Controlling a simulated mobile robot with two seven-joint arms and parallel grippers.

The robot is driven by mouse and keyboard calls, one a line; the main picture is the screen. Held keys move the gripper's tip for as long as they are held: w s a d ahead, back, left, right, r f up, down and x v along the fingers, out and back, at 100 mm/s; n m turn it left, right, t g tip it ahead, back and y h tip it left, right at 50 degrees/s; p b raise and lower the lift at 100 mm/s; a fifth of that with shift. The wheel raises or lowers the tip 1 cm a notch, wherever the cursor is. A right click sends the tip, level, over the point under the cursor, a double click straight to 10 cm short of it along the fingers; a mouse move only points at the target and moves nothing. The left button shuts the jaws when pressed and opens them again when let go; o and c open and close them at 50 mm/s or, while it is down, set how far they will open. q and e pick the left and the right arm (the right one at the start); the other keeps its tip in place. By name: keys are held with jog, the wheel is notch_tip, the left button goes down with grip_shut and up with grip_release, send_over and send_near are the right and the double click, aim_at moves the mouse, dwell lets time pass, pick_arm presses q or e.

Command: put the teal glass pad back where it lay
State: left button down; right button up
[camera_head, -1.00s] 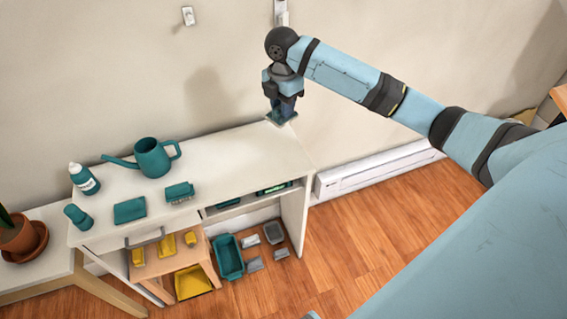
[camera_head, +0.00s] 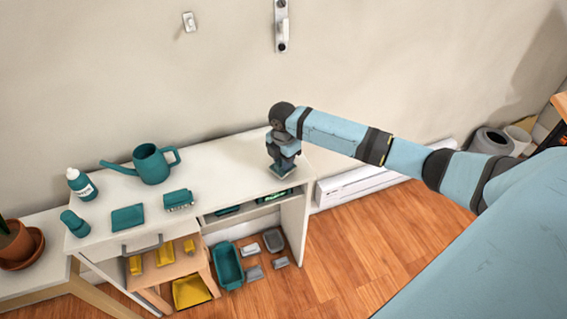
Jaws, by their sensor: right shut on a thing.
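My right gripper (camera_head: 283,160) points down over the right end of the white desk (camera_head: 235,165). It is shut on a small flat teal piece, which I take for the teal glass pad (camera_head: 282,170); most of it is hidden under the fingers. The pad is at or just above the desk top; I cannot tell if it touches. My left gripper is not in view.
On the desk to the left are a teal watering can (camera_head: 152,164), a flat teal square (camera_head: 128,217), a teal brush-like block (camera_head: 179,199) and a bottle (camera_head: 80,184). A teal crate (camera_head: 228,265) stands on the floor. The desk around the gripper is clear.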

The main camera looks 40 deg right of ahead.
jog(key=shift+f, duration=0.8)
jog(key=o, duration=1)
